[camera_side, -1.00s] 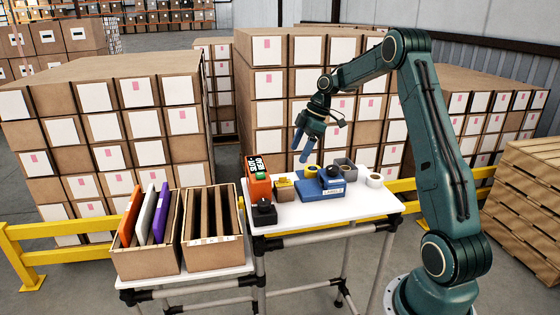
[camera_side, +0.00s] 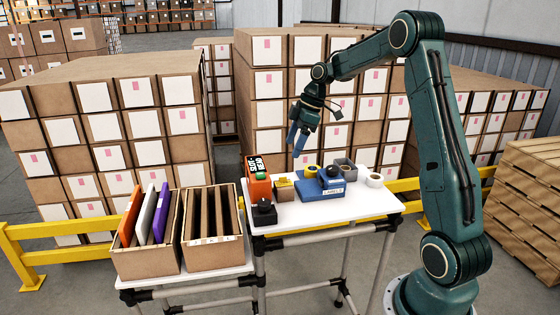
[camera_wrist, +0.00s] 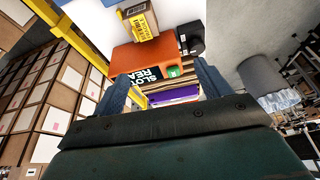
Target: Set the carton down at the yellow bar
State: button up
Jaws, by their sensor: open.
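Three slim cartons, orange (camera_side: 129,217), white (camera_side: 145,214) and purple (camera_side: 161,212), stand tilted in the left cardboard box (camera_side: 149,262). The right cardboard box (camera_side: 214,254) has brown dividers and no coloured carton showing. A yellow bar (camera_side: 402,186) of the guard rail runs behind the tables; it also shows in the wrist view (camera_wrist: 62,25). My gripper (camera_side: 298,141) is open and empty, above the back of the white table. In the wrist view my gripper (camera_wrist: 163,90) points toward the orange device, with the purple carton (camera_wrist: 174,95) partly visible between its fingers.
The orange device (camera_side: 258,188) with a screen and green button, a black knob unit (camera_side: 264,212), a small yellow-labelled carton (camera_side: 285,191), a blue labels box (camera_side: 320,190) and tape rolls (camera_side: 374,180) crowd the white table (camera_side: 300,216). Stacked cartons (camera_side: 265,85) stand behind.

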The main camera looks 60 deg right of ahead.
jog(key=s+a+r+m+h, duration=0.1)
jog(key=s+a+r, duration=0.2)
jog(key=a, duration=0.2)
jog(key=s+a+r+m, duration=0.1)
jog(key=s+a+r, duration=0.2)
jog(key=a, duration=0.3)
jog(key=s+a+r+m+h, duration=0.1)
jog(key=s+a+r+m, duration=0.15)
jog(key=a, duration=0.25)
jog(key=s+a+m+t, duration=0.1)
jog(key=s+a+m, duration=0.1)
jog(key=s, duration=0.6)
jog(key=s+a+f+m+t, duration=0.1)
jog(key=s+a, duration=0.4)
jog(key=s, duration=0.4)
jog(key=shift+a+m+h, duration=0.2)
jog(key=shift+m+h, duration=0.1)
jog(key=shift+m, duration=0.05)
jog(key=shift+f, duration=0.1)
